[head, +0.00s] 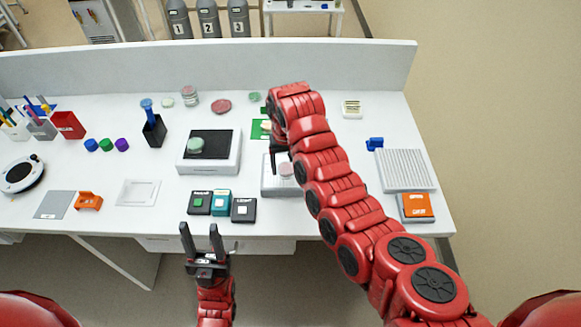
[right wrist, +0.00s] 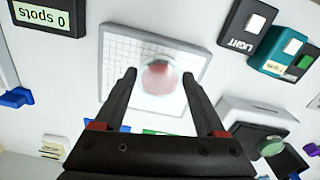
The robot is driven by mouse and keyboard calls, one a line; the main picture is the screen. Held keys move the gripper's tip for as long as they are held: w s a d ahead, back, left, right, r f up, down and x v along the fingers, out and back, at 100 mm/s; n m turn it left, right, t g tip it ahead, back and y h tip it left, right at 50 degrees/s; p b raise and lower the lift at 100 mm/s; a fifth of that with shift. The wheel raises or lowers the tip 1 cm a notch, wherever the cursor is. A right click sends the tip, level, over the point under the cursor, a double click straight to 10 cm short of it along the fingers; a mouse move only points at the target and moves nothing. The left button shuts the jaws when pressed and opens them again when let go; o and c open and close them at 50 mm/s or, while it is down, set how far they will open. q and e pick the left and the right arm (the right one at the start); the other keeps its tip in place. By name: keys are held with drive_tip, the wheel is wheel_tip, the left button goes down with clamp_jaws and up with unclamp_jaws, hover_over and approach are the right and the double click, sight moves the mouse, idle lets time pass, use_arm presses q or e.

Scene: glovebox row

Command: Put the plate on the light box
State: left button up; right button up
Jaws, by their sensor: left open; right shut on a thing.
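The plate is a round clear dish with a pink-red fill (right wrist: 160,77); it also shows in the head view (head: 286,169). It is over the gridded top of the pale light box (right wrist: 112,60), which is partly hidden behind my right arm in the head view (head: 268,188). My right gripper (right wrist: 159,78) has a finger on each side of the plate and is shut on it. I cannot tell whether the plate touches the box. My left gripper (head: 202,232) is open and empty in front of the table edge.
A LIGHT switch (head: 244,209) and teal (head: 221,202) and black (head: 200,203) button boxes stand left of the light box. A black-topped device (head: 227,142) bears a green dish (head: 196,145). A red dish (head: 220,106) lies behind. A ribbed panel (head: 405,169) is at right.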

drive_tip(key=shift+w+d+b, duration=0.15)
drive_tip(key=shift+w+b, duration=0.15)
drive_tip(key=shift+w, duration=0.35)
drive_tip(key=shift+w+d+f+b, duration=0.1)
drive_tip(key=shift+w+d+b, duration=0.1)
drive_tip(key=shift+w, duration=0.2)
drive_tip(key=shift+w+d+f+b, duration=0.1)
drive_tip(key=shift+w+b, duration=0.05)
drive_tip(key=shift+w, duration=0.2)
drive_tip(key=shift+w+r+b, duration=0.1)
drive_tip(key=shift+w+b, duration=0.2)
drive_tip(key=shift+w, duration=0.05)
drive_tip(key=shift+d+p, duration=0.15)
drive_tip(key=shift+p, duration=0.25)
wheel_tip(320, 180, down, 3)
drive_tip(key=shift+f, duration=0.15)
drive_tip(key=shift+w, duration=0.1)
drive_tip(key=shift+f, duration=0.2)
